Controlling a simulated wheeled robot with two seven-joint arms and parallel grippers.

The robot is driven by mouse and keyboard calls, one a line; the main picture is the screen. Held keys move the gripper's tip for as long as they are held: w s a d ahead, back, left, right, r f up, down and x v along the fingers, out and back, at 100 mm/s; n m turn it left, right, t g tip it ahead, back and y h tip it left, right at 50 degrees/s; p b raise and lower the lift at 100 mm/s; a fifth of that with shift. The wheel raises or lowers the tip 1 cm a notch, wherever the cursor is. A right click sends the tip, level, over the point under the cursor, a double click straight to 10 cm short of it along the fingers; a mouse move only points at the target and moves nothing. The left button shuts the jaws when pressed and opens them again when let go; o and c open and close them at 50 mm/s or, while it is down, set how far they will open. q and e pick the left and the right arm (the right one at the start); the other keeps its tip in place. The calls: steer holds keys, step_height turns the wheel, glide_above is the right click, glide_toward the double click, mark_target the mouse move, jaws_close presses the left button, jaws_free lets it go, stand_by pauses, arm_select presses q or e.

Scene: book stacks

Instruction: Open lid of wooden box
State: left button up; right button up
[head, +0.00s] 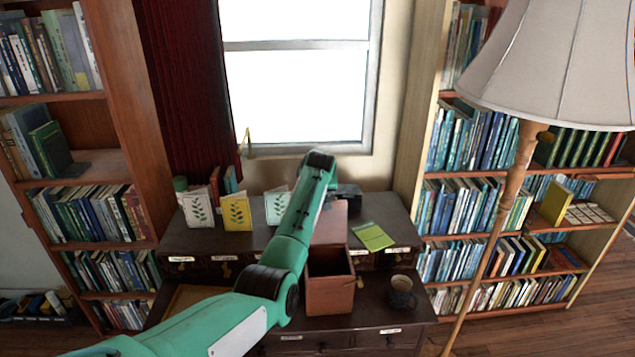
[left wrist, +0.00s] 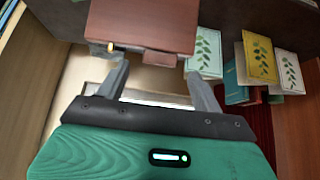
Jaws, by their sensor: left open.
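The reddish-brown wooden box (head: 330,295) stands on the dark desk in the head view. Its inside shows, and its lid (head: 331,222) is raised at the back, partly hidden by my left arm. In the left wrist view a flat brown wooden panel, which looks like the lid (left wrist: 140,25), is just beyond the fingertips, with a small brass piece on its edge. My left gripper (left wrist: 158,75) is open, with nothing between its fingers. In the head view my left arm passes beside the box, and its fingers are hidden. My right gripper is not in view.
Leaf-pattern cards (head: 237,212) stand left of my arm on the desk (head: 385,325). A green-yellow booklet (head: 373,237) and a dark mug (head: 402,292) are right of the box. A floor lamp (head: 510,190) stands at right. Bookshelves flank the window.

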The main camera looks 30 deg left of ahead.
arm_select(q)
steer(key=b+v, duration=0.3)
steer(key=v, duration=0.9)
